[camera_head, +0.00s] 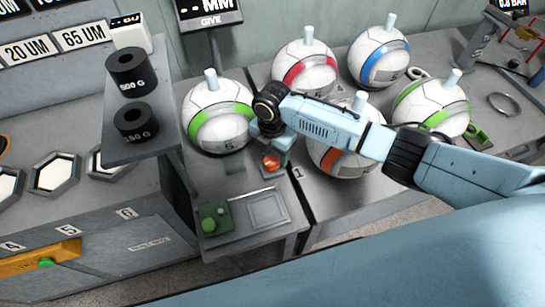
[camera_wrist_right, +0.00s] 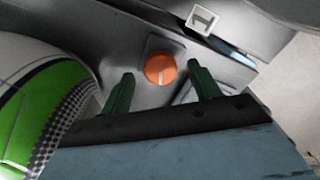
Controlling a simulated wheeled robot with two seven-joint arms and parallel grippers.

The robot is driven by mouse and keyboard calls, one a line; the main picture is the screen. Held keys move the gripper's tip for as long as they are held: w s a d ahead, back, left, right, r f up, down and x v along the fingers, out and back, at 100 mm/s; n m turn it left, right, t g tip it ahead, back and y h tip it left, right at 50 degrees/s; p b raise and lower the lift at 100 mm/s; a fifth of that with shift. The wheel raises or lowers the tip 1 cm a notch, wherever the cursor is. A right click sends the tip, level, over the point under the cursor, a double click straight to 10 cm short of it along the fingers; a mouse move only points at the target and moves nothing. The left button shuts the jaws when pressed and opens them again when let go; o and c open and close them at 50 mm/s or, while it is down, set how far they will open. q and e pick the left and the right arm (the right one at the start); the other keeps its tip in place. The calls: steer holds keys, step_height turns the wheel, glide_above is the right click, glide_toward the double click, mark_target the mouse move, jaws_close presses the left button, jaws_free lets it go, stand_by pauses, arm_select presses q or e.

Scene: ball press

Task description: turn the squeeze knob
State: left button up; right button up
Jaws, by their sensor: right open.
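The squeeze knob (camera_head: 271,164) is a round orange knob on the grey bench, beside the front of the ball with a green band (camera_head: 222,116). My right gripper (camera_head: 272,151) is over the knob and points down at it. In the right wrist view the knob (camera_wrist_right: 160,68) shows between the two dark green fingertips of my right gripper (camera_wrist_right: 160,73), with a gap on each side. The gripper is open and holds nothing. Its height above the knob is hard to tell. My left gripper is not in view.
Several more banded balls stand on the bench, including red (camera_head: 306,67), blue (camera_head: 379,58) and orange (camera_head: 343,160) ones. A green button box (camera_head: 213,218) and a flat tray (camera_head: 268,209) lie in front. Black weights (camera_head: 128,72) stand on a raised shelf at left.

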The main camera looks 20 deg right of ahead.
steer(key=shift+f, duration=1.1)
steer(key=c, duration=1)
steer(key=shift+o, duration=0.2)
